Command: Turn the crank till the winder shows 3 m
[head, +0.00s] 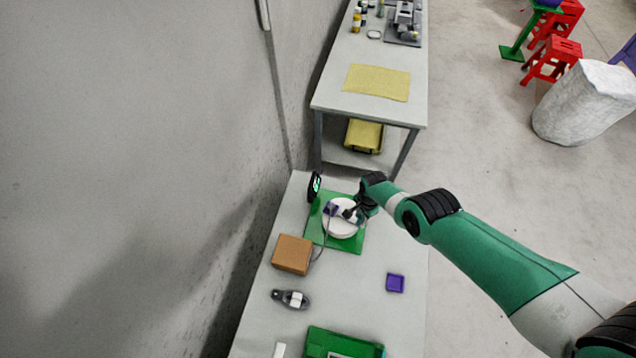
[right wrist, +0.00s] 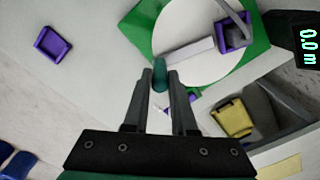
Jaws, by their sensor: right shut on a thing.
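The winder has a white disc (head: 340,229) on a green base plate (head: 357,247), near the back of the near table. Its disc (right wrist: 190,22) also shows in the right wrist view, with a light crank arm (right wrist: 187,49) lying across it. My right gripper (head: 352,212) is over the disc; in the right wrist view its fingers (right wrist: 161,78) are shut on the teal crank handle (right wrist: 160,72). The black display (head: 314,187) stands behind the plate; in the right wrist view the display (right wrist: 308,46) reads 0.0 m. My left gripper is not in view.
A brown box (head: 292,254) sits just left of the plate, with a thin cable running near it. A purple tray (head: 395,283), a grey tool (head: 291,299) and a green device (head: 340,343) lie nearer. The wall borders the table at left.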

